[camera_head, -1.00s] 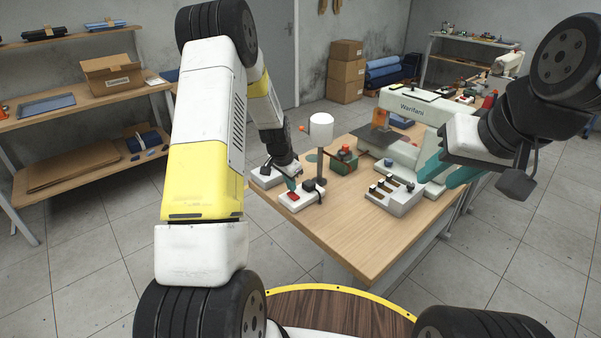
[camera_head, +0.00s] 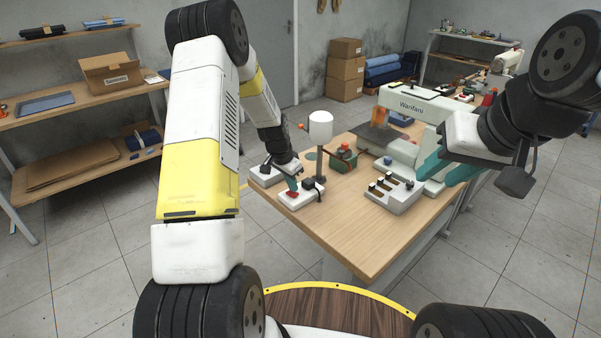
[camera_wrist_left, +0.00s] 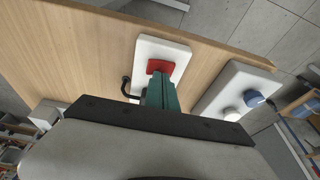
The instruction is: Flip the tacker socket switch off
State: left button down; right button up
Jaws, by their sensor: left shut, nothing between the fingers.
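A white socket block with a red rocker switch (camera_head: 292,195) stands near the left corner of the table. The red switch (camera_wrist_left: 159,67) also shows in the left wrist view, on the white block (camera_wrist_left: 180,50), with a black cable at its side. My left gripper (camera_head: 293,186) is shut and empty, its teal fingertips (camera_wrist_left: 160,92) at the near edge of the red switch. I cannot tell whether they touch it. My right gripper (camera_head: 445,172) hangs at the right, over the table's right side; its teal fingers show, but their gap is unclear.
A second white block (camera_wrist_left: 236,90) with blue and white knobs stands beside the socket. A white cylinder on a post (camera_head: 320,128), a green and red device (camera_head: 343,158), a block with several switches (camera_head: 396,193) and a white machine (camera_head: 440,116) stand on the table. The front tabletop (camera_head: 350,240) is clear.

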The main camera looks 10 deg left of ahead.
pick_arm(q)
jog(key=shift+r, duration=0.1)
jog(key=shift+r, duration=0.35)
jog(key=w+a+v, duration=0.1)
jog(key=w+v, duration=0.1)
jog(key=v, duration=1)
jog(key=shift+a+r, duration=0.25)
jog(key=shift+r, duration=0.25)
jog(key=shift+s+r, duration=0.1)
jog(key=s+d+r+n+t, duration=0.2)
jog(key=s+d+r+n, duration=0.15)
jog(key=s+r, duration=1.2)
jog(key=s+d+r+n, duration=0.1)
jog(key=s, duration=0.7)
jog(key=s+d+r+n+t, duration=0.1)
jog(key=s+n, duration=0.1)
jog(key=s, duration=0.6)
jog(key=shift+s+d+r, duration=0.2)
jog(key=shift+d+r, duration=0.1)
